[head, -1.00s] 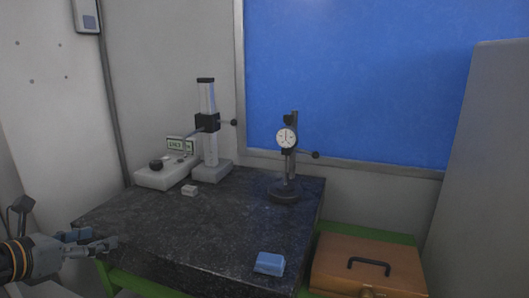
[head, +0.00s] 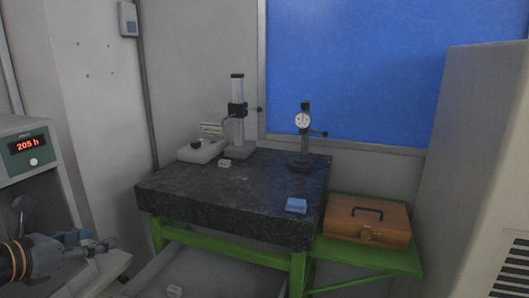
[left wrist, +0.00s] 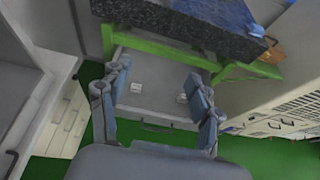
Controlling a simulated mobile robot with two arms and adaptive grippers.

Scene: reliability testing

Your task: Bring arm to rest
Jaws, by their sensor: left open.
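My left gripper (head: 92,246) is at the lower left of the head view, in front of and to the left of the granite table. In the left wrist view its two fingers (left wrist: 160,98) are spread apart with nothing between them. Beyond them shows an open grey drawer or tray (left wrist: 150,105) under the table, with small light blocks (left wrist: 136,88) inside. My right gripper is not in view.
The dark granite table (head: 190,185) on a green frame bears a height stand (head: 238,120), a dial gauge stand (head: 304,140) and a blue block (head: 296,205). An orange case (head: 366,222) stands right. A display unit (head: 28,150) is left; a grey cabinet (head: 470,170) is right.

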